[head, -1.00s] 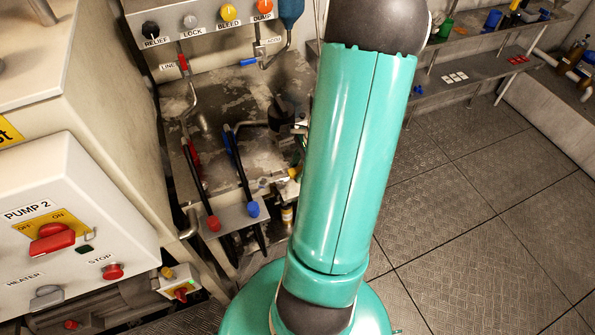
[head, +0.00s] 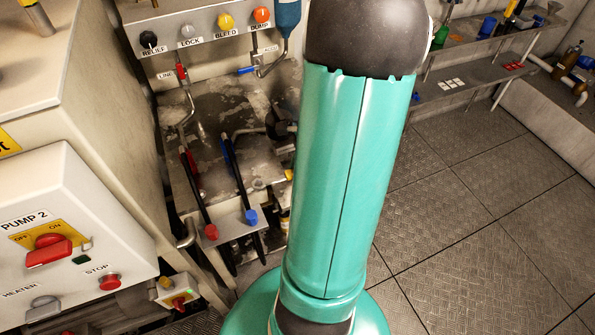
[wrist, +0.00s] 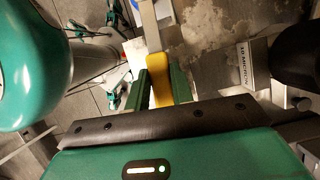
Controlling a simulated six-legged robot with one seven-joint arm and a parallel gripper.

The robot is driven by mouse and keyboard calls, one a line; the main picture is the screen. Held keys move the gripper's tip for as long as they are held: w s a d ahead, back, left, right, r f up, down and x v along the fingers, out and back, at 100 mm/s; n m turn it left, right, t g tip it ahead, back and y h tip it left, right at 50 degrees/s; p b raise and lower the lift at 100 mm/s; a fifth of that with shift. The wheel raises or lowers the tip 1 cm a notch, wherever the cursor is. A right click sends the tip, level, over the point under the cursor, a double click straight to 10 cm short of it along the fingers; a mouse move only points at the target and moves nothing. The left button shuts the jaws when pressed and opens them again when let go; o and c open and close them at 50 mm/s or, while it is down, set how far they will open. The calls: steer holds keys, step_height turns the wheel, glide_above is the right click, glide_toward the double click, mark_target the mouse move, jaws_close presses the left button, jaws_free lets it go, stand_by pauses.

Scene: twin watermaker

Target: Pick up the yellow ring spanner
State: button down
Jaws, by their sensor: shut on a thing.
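The yellow ring spanner (wrist: 158,70) is between the two green fingers of my gripper (wrist: 158,88) in the wrist view. My gripper is shut on its yellow grip. A grey metal shank (wrist: 150,25) runs from the grip up to the top edge of the picture; the ring end is not clearly visible. In the head view my arm hides my gripper and most of the spanner. Only a small yellow patch (head: 289,175) shows at the arm's left edge, and I cannot tell for certain that it is the spanner.
A panel of coloured knobs (head: 205,35) is above. The PUMP 2 box (head: 75,235) stands at left. Floor at right is clear.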

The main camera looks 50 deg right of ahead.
steer(key=s+a+r, duration=0.6)
steer(key=a+r, duration=0.2)
steer(key=a, duration=0.2)
steer(key=shift+s+a+r, duration=0.2)
steer(key=shift+s+a, duration=0.15)
steer(key=shift+s, duration=0.05)
steer(key=c, duration=1.7)
jaws_free()
steer(key=shift+c, duration=0.2)
jaws_close()
steer(key=shift+w+d, duration=0.1)
